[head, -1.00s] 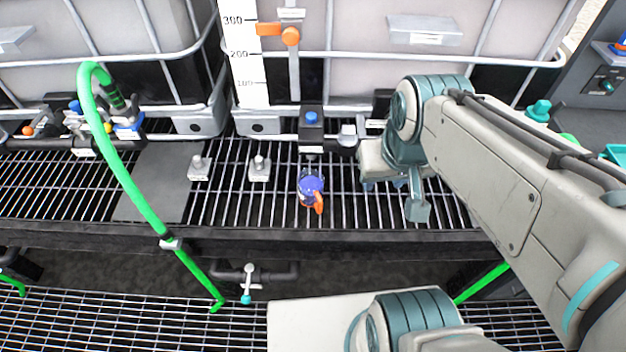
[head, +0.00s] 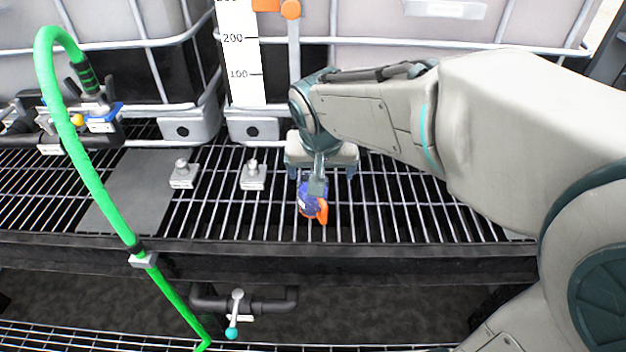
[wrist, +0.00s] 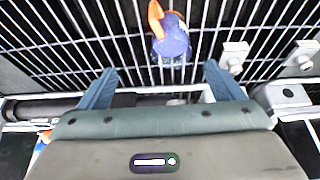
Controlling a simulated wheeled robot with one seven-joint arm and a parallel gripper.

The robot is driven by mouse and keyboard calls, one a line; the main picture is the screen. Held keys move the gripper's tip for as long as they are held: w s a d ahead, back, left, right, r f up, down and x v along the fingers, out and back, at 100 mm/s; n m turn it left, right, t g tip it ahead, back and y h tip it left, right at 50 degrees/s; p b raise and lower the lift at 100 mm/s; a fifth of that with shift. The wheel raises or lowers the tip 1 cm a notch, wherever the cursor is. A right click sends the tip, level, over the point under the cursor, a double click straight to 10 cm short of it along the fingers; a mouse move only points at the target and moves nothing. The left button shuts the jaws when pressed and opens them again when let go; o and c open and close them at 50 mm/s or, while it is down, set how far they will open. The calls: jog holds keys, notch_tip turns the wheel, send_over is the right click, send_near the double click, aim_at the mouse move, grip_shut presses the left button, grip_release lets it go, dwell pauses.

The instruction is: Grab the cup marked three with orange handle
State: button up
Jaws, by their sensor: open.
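A small blue cup (head: 308,205) with an orange handle (head: 323,211) stands on the metal grating (head: 400,215). No number on it can be read. In the wrist view the cup (wrist: 173,40) is ahead of my fingers, a little right of the midline between them, with its orange handle (wrist: 155,18) at its upper left. My gripper (wrist: 158,80) is open and empty, and the cup lies beyond its fingertips. In the head view my gripper (head: 322,172) is just behind and above the cup, and part of my wrist hides the cup's top.
Two grey blocks with knobs (head: 183,175) (head: 253,177) stand on the grating left of the cup. A green hose (head: 95,185) arches at the left. White caged totes (head: 400,25) stand behind. The grating right of the cup is clear.

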aim_at(316, 201)
jog(key=x, duration=0.3)
jog(key=a+b+x, duration=0.1)
jog(key=x, duration=0.3)
jog(key=a+b+x, duration=0.1)
jog(key=x, duration=0.2)
jog(key=shift+w+f, duration=0.25)
jog(key=shift+w, duration=0.05)
jog(key=b+x, duration=0.1)
jog(key=x, duration=0.4)
jog(key=shift+f, duration=0.1)
jog(key=c, duration=1.2)
jog(key=shift+w, duration=0.1)
jog(key=shift+c, duration=0.7)
